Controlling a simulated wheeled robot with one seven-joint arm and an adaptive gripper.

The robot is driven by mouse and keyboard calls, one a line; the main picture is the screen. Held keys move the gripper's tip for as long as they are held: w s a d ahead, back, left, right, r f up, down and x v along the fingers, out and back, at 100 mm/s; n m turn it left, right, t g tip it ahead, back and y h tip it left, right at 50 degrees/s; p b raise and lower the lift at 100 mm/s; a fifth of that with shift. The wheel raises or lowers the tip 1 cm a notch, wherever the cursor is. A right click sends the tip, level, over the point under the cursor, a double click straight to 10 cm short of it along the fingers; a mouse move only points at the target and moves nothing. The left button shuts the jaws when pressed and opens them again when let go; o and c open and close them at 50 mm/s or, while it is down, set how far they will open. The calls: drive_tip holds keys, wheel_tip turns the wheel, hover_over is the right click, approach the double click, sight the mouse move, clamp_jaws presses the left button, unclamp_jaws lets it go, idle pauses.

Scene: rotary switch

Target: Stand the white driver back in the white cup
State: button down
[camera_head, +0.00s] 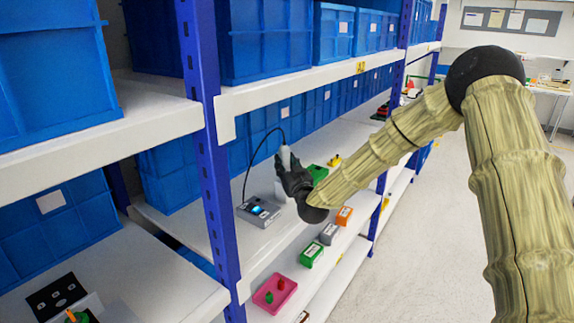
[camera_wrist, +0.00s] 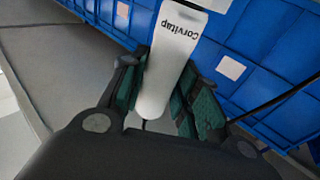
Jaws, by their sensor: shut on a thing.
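The white driver (camera_wrist: 172,60), lettered "Corvitap", is between the green-padded fingers of my gripper (camera_wrist: 160,100) in the wrist view. In the head view my gripper (camera_head: 293,178) is shut on it above the middle shelf, and the top of the driver (camera_head: 285,156) sticks up roughly upright. A black cord runs from its top. A white shape just under and left of my gripper looks like the white cup (camera_head: 280,192), mostly hidden by the gripper. I cannot tell whether the driver's lower end is inside it or above it.
A grey box with a lit blue display (camera_head: 259,211) stands left of my gripper, with the cord looping down to it. A green block (camera_head: 317,173) is close on the right. A blue shelf post (camera_head: 212,150) stands nearer on the left. Blue bins (camera_head: 168,178) line the back.

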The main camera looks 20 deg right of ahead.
drive_tip(key=shift+f+b, duration=0.2)
drive_tip(key=shift+b, duration=0.15)
idle(0.6)
drive_tip(key=c, duration=1)
unclamp_jaws()
drive_tip(key=shift+f, duration=0.1)
drive_tip(key=shift+s, duration=0.15)
drive_tip(key=s, duration=0.4)
drive_tip(key=s+f, duration=0.1)
drive_tip(key=s, duration=0.6)
drive_tip(key=shift+s+d+f, duration=0.2)
drive_tip(key=shift+s+d, duration=0.1)
drive_tip(key=shift+s, duration=0.05)
